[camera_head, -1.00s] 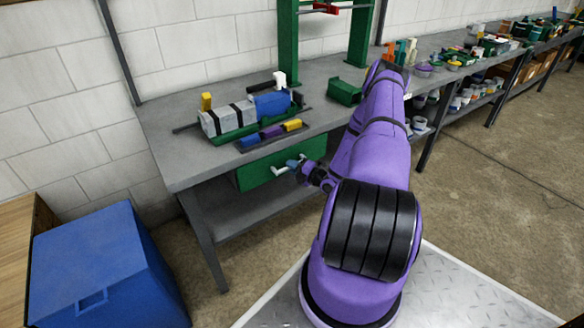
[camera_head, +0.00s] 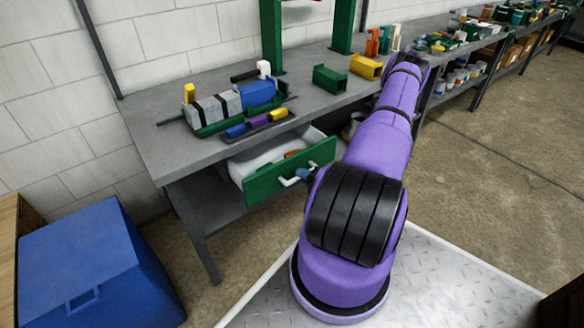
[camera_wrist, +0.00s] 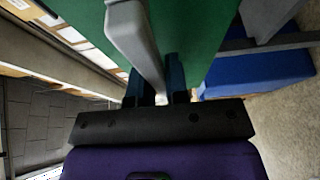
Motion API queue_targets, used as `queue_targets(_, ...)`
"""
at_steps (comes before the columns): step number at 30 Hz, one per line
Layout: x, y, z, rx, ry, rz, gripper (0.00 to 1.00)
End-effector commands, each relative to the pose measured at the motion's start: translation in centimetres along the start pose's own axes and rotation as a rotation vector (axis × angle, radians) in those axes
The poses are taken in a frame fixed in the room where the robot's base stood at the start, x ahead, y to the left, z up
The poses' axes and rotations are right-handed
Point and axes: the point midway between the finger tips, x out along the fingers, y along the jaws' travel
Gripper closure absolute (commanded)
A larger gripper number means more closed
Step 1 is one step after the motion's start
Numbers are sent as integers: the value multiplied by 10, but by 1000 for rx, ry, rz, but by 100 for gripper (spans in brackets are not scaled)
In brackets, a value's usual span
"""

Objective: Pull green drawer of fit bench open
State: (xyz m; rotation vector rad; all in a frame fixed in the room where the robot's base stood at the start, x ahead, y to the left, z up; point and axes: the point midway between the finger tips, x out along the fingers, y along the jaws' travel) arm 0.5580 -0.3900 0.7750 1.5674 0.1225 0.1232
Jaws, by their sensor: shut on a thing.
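The green drawer (camera_head: 290,172) of the fit bench (camera_head: 160,148) stands pulled out from under the bench top in the head view. Its pale inside shows, with an orange thing (camera_head: 292,153) in it. A white handle (camera_head: 291,181) is on the green front. My gripper (camera_head: 306,174) is at the handle, mostly hidden behind my purple arm. In the wrist view, my gripper's blue fingers (camera_wrist: 160,85) are shut on the grey-white handle (camera_wrist: 133,35), close to the green drawer front (camera_wrist: 190,25).
A blue bin (camera_head: 95,265) stands on the floor at left. A long tray (camera_head: 255,124) and a blue and grey assembly (camera_head: 235,103) lie on the bench top. Green (camera_head: 329,79) and yellow (camera_head: 366,67) blocks sit at its right. Open floor lies at right.

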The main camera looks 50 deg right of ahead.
Motion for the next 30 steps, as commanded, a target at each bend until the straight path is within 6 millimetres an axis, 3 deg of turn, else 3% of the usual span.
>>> queue_targets(3, -17, -1, -7, 3, -2, -3, 100)
queue_targets(9, -33, -1, -14, 1, 0, -1, 100)
queue_targets(23, -37, -1, -16, 0, 1, -2, 100)
queue_targets(24, -37, -1, -15, 0, 1, -2, 76)
queue_targets(26, -37, -1, -15, 0, 1, -2, 62)
queue_targets(30, -37, 0, -15, 0, 1, -1, 60)
